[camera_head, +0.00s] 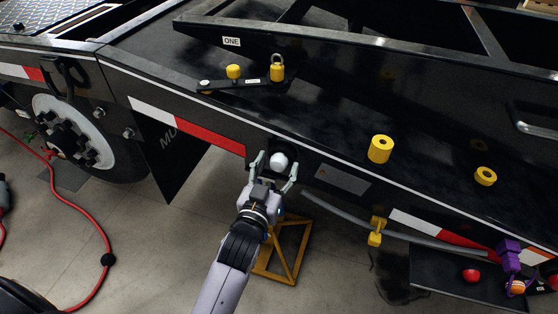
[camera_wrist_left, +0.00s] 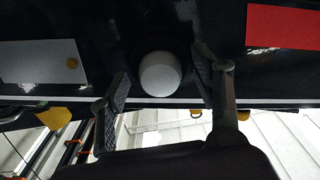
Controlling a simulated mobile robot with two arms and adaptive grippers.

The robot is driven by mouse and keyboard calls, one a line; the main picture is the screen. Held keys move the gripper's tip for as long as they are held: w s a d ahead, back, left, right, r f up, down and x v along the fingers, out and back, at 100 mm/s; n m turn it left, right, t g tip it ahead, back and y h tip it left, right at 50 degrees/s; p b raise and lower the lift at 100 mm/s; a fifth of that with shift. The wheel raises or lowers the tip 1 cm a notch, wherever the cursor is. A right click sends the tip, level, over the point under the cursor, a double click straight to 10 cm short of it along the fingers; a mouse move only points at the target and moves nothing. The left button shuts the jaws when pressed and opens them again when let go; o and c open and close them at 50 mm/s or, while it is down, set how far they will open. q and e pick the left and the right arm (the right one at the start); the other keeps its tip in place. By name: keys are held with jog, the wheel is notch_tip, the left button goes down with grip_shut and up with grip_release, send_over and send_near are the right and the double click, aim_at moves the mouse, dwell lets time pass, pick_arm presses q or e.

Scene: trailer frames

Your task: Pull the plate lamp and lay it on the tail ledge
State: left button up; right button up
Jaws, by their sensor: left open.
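The plate lamp, a white rounded lamp (camera_head: 279,160), sits in a dark round mount on the trailer's black side face. In the left wrist view the lamp (camera_wrist_left: 160,74) shows head-on. My left gripper (camera_head: 275,164) is open, with one finger on either side of the lamp. In the left wrist view its fingers (camera_wrist_left: 161,80) stand apart, with a gap to the lamp on both sides. Contact is not visible. The tail ledge seems to be the broad flat black surface (camera_head: 325,110) above the lamp. My right gripper is not in view.
Bare ledge lies between.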

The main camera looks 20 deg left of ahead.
aim_at(277, 168)
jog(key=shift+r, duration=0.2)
pick_arm(q)
jog(key=shift+c, duration=0.5)
grip_shut()
dwell(0.4)
jog(key=shift+s+p, duration=0.6)
jog(key=shift+s, duration=1.05)
jog(key=shift+s+p, duration=0.4)
jog(key=shift+s, duration=0.15)
jog(key=shift+s+a, duration=0.1)
jog(key=shift+s, duration=0.7)
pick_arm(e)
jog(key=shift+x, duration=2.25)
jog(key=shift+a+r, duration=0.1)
